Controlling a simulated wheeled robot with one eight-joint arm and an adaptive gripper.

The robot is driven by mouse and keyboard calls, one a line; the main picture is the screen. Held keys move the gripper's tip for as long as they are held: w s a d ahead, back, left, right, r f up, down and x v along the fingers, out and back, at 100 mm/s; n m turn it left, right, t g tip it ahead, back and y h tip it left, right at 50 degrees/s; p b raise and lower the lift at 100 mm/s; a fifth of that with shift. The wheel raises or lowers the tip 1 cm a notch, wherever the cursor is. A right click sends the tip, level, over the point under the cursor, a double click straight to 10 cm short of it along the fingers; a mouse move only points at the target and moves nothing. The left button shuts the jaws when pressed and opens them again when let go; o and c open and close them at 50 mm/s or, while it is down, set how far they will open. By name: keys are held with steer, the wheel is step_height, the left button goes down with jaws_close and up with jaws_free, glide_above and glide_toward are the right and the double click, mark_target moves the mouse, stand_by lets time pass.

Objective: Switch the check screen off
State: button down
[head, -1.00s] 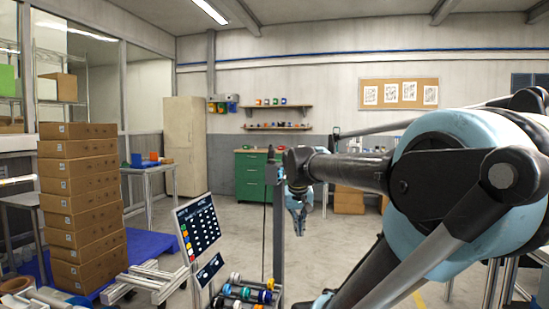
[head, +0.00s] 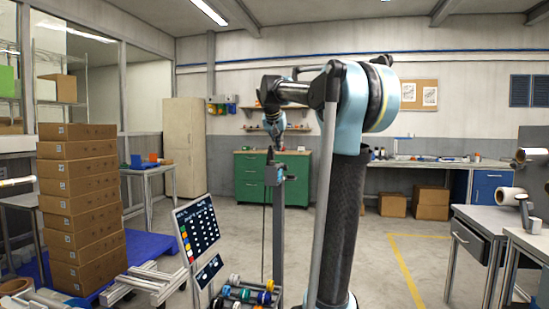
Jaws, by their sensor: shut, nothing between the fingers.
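My gripper (head: 279,146) hangs from my raised arm, pointing down, small in the middle of the head view. Its fingers look shut, with nothing seen between them. It shows just above a dark grey device (head: 275,172) at the top of a slim post. I cannot tell whether the fingertips touch the device. A dark panel (head: 199,229) with white marks and coloured squares stands tilted at the lower left, with a smaller dark panel (head: 209,271) below it. I cannot tell which of these is the check screen, and no lit display is clear.
A rack of coloured reels (head: 248,292) sits at the bottom centre. Stacked cartons (head: 80,200) stand on a blue pallet at left. A green cabinet (head: 297,190) is behind the post. A grey table (head: 475,240) stands at right. Open floor lies between.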

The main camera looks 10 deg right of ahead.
steer(key=shift+m+t, duration=0.3)
steer(key=shift+t, duration=0.2)
steer(key=w+r, duration=0.1)
steer(key=w, duration=0.1)
steer(key=w+a+r, duration=0.1)
steer(key=w+r, duration=0.1)
steer(key=w, duration=0.1)
steer(key=w+r, duration=0.2)
steer(key=shift+w+a+r, duration=0.15)
steer(key=shift+a+r, duration=0.1)
steer(key=shift+a, duration=0.15)
glide_above(277, 162)
steer(key=f, duration=0.6)
steer(key=shift+w+a+f, duration=0.2)
steer(key=shift+a+f, duration=0.15)
steer(key=shift+a, duration=0.05)
step_height(277, 162, down, 3)
steer(key=shift+w+f, duration=0.1)
steer(key=shift+w, duration=0.05)
steer(key=shift+f, duration=0.65)
